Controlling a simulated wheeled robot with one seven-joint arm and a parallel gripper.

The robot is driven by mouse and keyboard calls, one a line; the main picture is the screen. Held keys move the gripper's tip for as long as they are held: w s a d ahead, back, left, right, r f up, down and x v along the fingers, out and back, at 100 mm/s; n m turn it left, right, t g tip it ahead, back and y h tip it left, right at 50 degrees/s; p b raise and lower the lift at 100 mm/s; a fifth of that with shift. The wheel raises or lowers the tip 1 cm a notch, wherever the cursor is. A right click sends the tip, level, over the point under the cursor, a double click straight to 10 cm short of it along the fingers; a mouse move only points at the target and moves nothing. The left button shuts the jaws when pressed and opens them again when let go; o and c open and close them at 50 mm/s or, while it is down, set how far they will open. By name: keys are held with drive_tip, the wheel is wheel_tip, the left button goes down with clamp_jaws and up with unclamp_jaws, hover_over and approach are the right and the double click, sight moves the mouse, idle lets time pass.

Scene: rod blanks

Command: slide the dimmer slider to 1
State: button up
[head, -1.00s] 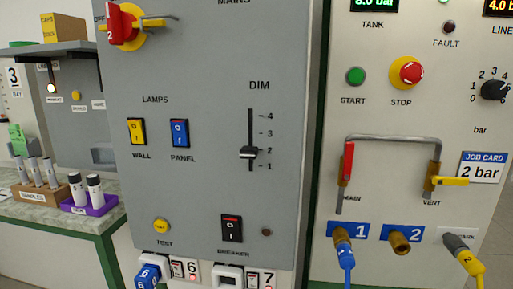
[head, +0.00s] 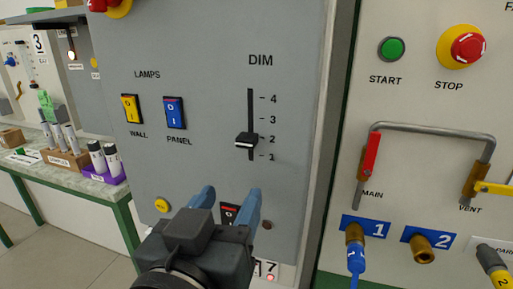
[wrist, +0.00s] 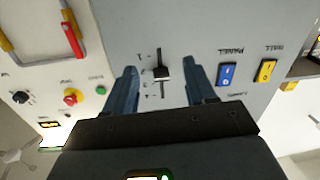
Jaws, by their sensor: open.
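The dimmer slider (head: 246,140) is a black knob on a vertical slot under the word DIM on the grey panel. Its knob stands at about the 2 mark, slightly below it, above the 1 mark. My gripper (head: 231,192) is open and empty, below the slider in the head view, with its blue fingers pointing at the panel. In the wrist view the slider knob (wrist: 162,72) shows between the two open fingers of my gripper (wrist: 160,78). I cannot tell how far the fingertips are from the panel; no contact shows.
The yellow wall switch (head: 131,109) and blue panel switch (head: 175,113) are left of the slider. The breaker (head: 229,213) is partly hidden behind my gripper. A bent pipe with a red-handled valve (head: 370,157) juts out on the right panel.

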drive_tip(key=m+h, duration=0.1)
drive_tip(key=m, duration=0.1)
approach(244, 143)
drive_tip(key=w, duration=0.2)
drive_tip(key=x, duration=0.2)
drive_tip(key=p+x, duration=0.1)
drive_tip(key=x, duration=0.3)
drive_tip(key=shift+d+r+p, duration=0.1)
drive_tip(key=shift+d+p, duration=0.2)
drive_tip(key=shift+p, duration=0.1)
drive_tip(key=shift+w+d, duration=0.25)
drive_tip(key=shift+w, duration=0.4)
drive_tip(key=shift+c, duration=0.3)
clamp_jaws()
